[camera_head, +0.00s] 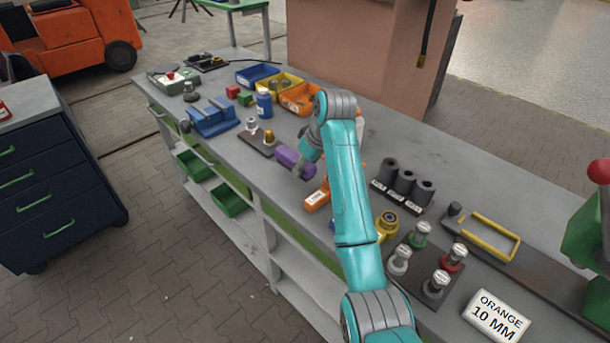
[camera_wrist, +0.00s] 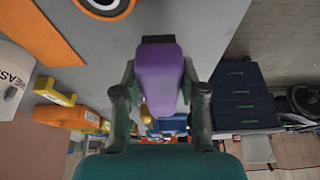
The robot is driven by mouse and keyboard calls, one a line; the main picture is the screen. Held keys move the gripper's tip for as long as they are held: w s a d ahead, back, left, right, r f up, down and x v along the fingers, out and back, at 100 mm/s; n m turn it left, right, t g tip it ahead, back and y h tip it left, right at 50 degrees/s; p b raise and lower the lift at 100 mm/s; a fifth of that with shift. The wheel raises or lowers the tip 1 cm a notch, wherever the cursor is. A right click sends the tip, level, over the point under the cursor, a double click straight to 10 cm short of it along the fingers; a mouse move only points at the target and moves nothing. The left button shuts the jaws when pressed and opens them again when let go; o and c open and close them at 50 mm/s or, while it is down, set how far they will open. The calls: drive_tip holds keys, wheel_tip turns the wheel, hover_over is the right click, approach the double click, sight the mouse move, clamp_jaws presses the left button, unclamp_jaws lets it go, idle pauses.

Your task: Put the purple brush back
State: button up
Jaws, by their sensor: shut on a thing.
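The purple brush (camera_head: 289,157) is in my gripper (camera_head: 303,168), above the grey workbench (camera_head: 452,187) near its front edge. In the wrist view the purple brush (camera_wrist: 158,78) sits between the two fingers of my gripper (camera_wrist: 160,95), with its dark end pointing to the top of the picture. In the head view, a dark base (camera_head: 253,142) with a silver and a gold piece is just left of the brush. I cannot tell whether the brush touches anything on the bench. My arm hides part of the bench.
An orange labelled block (camera_head: 317,198) lies close to my gripper. Three dark cylinders (camera_head: 403,184) stand to the right. Blue, yellow and orange bins (camera_head: 298,99) are behind. A blue holder (camera_head: 213,118) is further left. A rack of knobbed pieces (camera_head: 424,262) is at front right.

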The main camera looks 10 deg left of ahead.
drive_tip(key=shift+f, duration=1.8)
drive_tip(key=shift+f, duration=0.15)
drive_tip(key=o, duration=1.2)
